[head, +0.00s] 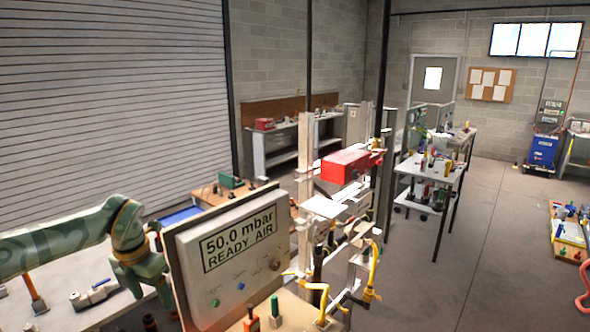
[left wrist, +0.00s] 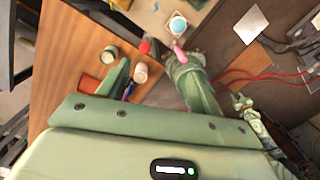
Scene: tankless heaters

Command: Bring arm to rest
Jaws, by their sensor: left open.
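My left arm (head: 60,245) reaches in from the left in the head view, in green camouflage colours. It bends down at the wrist beside the grey display panel (head: 232,258), which reads "50.0 mbar READY AIR". My left gripper (head: 158,290) points down there, partly hidden by the panel's edge. In the left wrist view the left gripper (left wrist: 152,62) has its two green fingers spread apart, with nothing held between them. Small jars (left wrist: 140,73) show beyond the gap, over a brown wooden surface.
A white-topped bench (head: 70,285) lies under the left arm. A stand with a red box (head: 345,166) is right of the panel. A wheeled table (head: 430,168) stands farther back. The floor (head: 490,240) is clear at centre right.

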